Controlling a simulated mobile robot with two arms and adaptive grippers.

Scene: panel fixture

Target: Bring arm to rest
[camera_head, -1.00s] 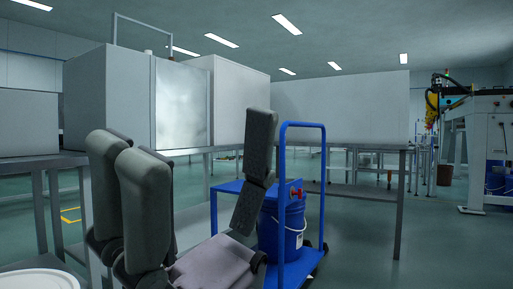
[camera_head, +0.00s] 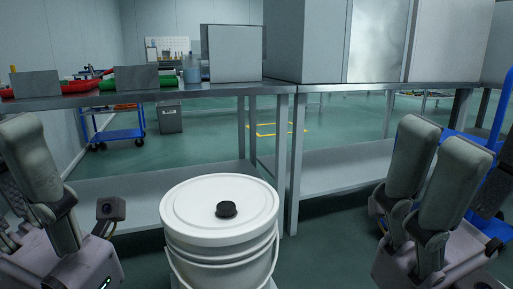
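My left gripper (camera_head: 28,140) is at the left edge of the head view. One grey finger stands upright and uncurled, with nothing seen in it; its other fingers are cut off by the frame edge. My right gripper (camera_head: 436,150) is at the lower right. Two grey fingers stand upright side by side, spread and empty; the opposing finger is at or beyond the right edge. A white bucket (camera_head: 222,248) with a lid and a black cap (camera_head: 226,209) stands between the two grippers. Neither gripper is seen touching it.
A metal workbench (camera_head: 180,92) with grey boxes and red and green bins runs behind the bucket. A second bench (camera_head: 340,87) carries large grey cabinets (camera_head: 375,40). A blue cart (camera_head: 118,135) stands far left, another blue cart frame (camera_head: 490,130) at the right. Open floor lies beyond.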

